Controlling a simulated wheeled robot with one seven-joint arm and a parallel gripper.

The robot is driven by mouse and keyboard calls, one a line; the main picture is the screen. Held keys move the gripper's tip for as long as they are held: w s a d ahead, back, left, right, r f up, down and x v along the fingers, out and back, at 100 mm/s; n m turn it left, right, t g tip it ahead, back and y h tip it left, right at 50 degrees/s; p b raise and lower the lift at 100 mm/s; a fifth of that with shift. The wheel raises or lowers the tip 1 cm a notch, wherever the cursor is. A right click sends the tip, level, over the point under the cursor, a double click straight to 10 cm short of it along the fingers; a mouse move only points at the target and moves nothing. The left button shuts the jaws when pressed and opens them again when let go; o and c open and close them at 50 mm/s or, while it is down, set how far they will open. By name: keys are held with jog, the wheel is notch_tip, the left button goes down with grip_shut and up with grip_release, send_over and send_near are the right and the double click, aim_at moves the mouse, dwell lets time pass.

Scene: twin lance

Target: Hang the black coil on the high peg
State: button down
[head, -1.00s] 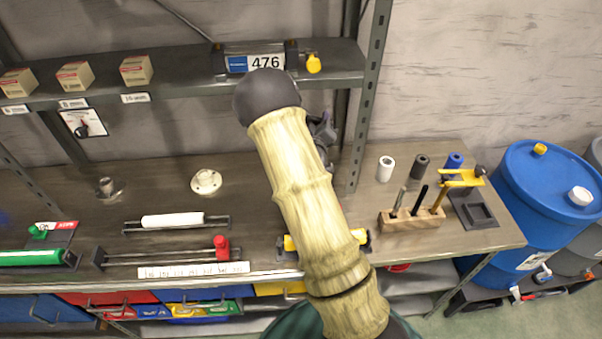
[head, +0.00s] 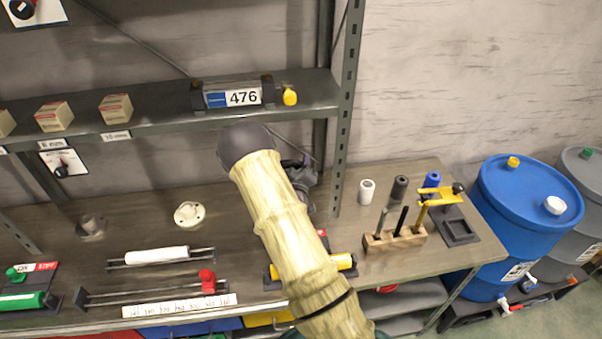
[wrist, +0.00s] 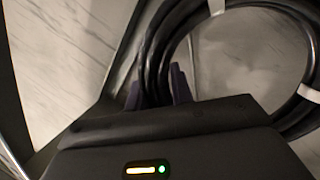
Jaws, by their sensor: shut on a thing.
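The black coil (wrist: 278,120) is a loop of several dark cable turns bound with white bands, filling the upper right of the wrist view. My gripper (wrist: 157,90) is shut on the coil's left side, with the cable between its two dark fingertips. A pale marbled wall shows through the loop. In the head view my arm hides the coil, and only dark parts of my wrist show beside the arm. I cannot make out the high peg in either view.
The workbench (head: 130,220) holds rollers and a wooden block (head: 394,240) with rods. Blue drum (head: 520,215) at right.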

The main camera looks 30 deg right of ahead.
jog(key=shift+f+p, duration=0.45)
jog(key=shift+f, duration=1.4)
jog(key=c, duration=1.2)
grip_release()
jog(key=shift+f, duration=0.1)
